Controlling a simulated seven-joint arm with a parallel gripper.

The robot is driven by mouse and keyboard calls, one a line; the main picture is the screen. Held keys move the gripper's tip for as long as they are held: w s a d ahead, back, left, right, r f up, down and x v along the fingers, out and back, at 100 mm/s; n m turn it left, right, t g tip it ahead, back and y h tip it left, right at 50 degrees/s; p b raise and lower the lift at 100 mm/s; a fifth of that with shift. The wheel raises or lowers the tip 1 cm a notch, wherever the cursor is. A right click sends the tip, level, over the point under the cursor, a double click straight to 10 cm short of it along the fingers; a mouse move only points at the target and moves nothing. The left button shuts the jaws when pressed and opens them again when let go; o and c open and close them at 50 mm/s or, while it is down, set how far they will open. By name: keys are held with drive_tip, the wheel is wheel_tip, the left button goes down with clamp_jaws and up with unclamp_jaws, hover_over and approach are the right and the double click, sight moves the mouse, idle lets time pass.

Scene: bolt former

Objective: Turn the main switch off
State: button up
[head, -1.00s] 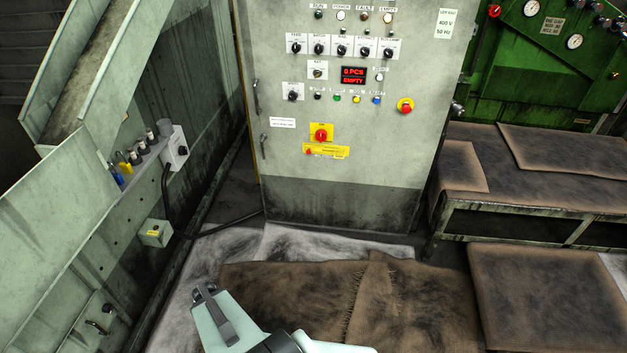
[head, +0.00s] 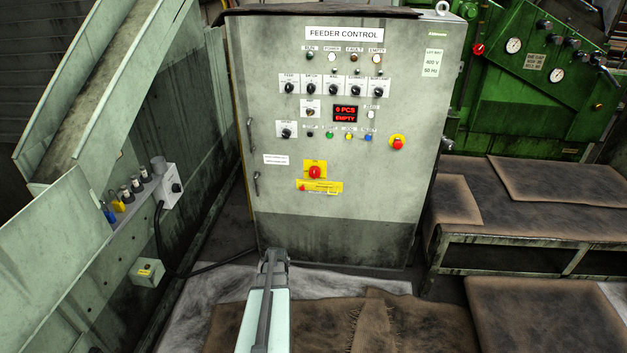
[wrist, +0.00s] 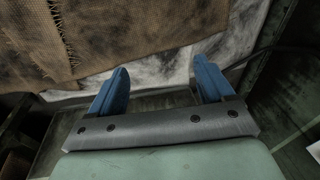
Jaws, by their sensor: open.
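The main switch (head: 315,172) is a red rotary knob on a yellow plate, low on the front of the grey feeder control cabinet (head: 345,225). A yellow warning label (head: 319,187) sits just below it. The angle of the knob is too small to read clearly. My arm comes up from the bottom of the head view, below the cabinet, and its fingers are not visible there. In the wrist view my gripper (wrist: 160,83) has two blue fingers spread wide with nothing between them. It is apart from the switch, which the wrist view does not show.
A red emergency button on yellow (head: 397,142) is to the right of the switch. Several selector knobs and a red display (head: 346,113) are above. A sloped metal chute (head: 100,85) stands left, a cloth-covered bench (head: 520,200) right. Brown mats (head: 420,320) cover the floor.

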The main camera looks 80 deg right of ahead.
drive_tip(key=s+d+r+m+h, duration=0.1)
drive_tip(key=s+d+r+h, duration=0.1)
drive_tip(key=d, duration=0.5)
drive_tip(key=s+d+r+m+h, duration=0.1)
drive_tip(key=d+r+h, duration=0.1)
drive_tip(key=d, duration=0.4)
drive_tip(key=m+g+h, duration=0.4)
drive_tip(key=m+h, duration=0.5)
drive_tip(key=h, duration=0.4)
approach(314, 174)
drive_tip(key=d, duration=0.6)
drive_tip(key=s+d, duration=0.1)
drive_tip(key=d, duration=0.2)
drive_tip(key=shift+d, duration=0.25)
drive_tip(key=shift+c, duration=0.2)
drive_tip(key=c, duration=1)
